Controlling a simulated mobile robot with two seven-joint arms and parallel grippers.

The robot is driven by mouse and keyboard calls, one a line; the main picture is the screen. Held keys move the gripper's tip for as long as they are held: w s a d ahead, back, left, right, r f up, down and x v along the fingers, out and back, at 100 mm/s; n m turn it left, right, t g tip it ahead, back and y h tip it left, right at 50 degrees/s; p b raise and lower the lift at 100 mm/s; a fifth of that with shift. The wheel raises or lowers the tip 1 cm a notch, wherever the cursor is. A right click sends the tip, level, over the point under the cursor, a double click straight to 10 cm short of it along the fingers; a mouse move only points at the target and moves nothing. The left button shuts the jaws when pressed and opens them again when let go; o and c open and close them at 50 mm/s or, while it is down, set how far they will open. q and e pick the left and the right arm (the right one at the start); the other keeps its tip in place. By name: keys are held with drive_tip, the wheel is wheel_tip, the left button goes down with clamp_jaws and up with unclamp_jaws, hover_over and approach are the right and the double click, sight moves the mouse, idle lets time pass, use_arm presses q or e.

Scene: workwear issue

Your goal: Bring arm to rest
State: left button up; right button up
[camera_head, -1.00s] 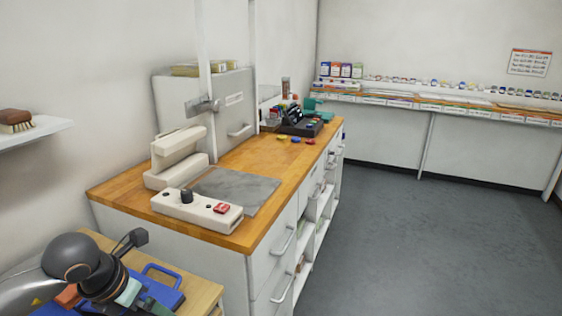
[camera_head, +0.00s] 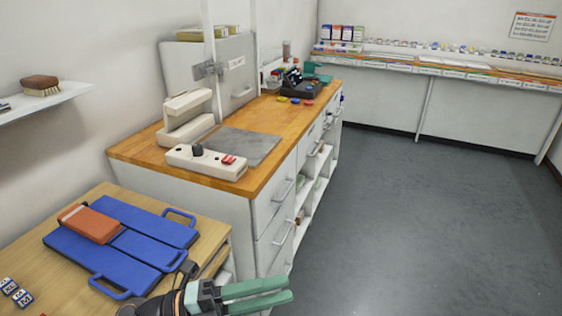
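My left gripper (camera_head: 290,289) is at the bottom centre of the head view. Its two green fingers point right, over the grey floor beside the low wooden table. Most of my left arm is below the picture edge. My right gripper is not in view.
Blue flat cases (camera_head: 130,236) and an orange box (camera_head: 90,224) lie on the low table (camera_head: 37,274). A wooden-topped counter (camera_head: 260,178) with a white press-like device (camera_head: 187,118) stands behind. A shelf (camera_head: 45,103) holds a brush. The floor (camera_head: 420,230) at right is clear.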

use_arm(q)
drive_tip(key=w+a+f+n+t+y+p, duration=0.1)
drive_tip(key=w+a+f+n+t+y, duration=0.2)
drive_tip(key=a+f+n+t+y, duration=0.65)
drive_tip(key=w+a+f+n+t+y+p, duration=0.1)
drive_tip(key=w+a+f+n+t+y, duration=0.2)
drive_tip(key=n, duration=1.1)
drive_tip(key=s+a+f+n+g+y, duration=0.3)
drive_tip(key=s+f+n+g, duration=0.4)
drive_tip(key=s+f, duration=0.7)
wheel_tip(320, 180, down, 4)
drive_tip(key=shift+r+y+p, duration=0.2)
drive_tip(key=shift+y+p, duration=0.1)
drive_tip(key=shift+y, duration=0.45)
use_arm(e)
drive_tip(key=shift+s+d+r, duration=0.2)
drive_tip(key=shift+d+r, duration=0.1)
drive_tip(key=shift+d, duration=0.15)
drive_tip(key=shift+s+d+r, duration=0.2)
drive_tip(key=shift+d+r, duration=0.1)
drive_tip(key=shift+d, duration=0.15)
use_arm(q)
drive_tip(key=shift+s+t, duration=0.1)
drive_tip(key=shift+t, duration=0.15)
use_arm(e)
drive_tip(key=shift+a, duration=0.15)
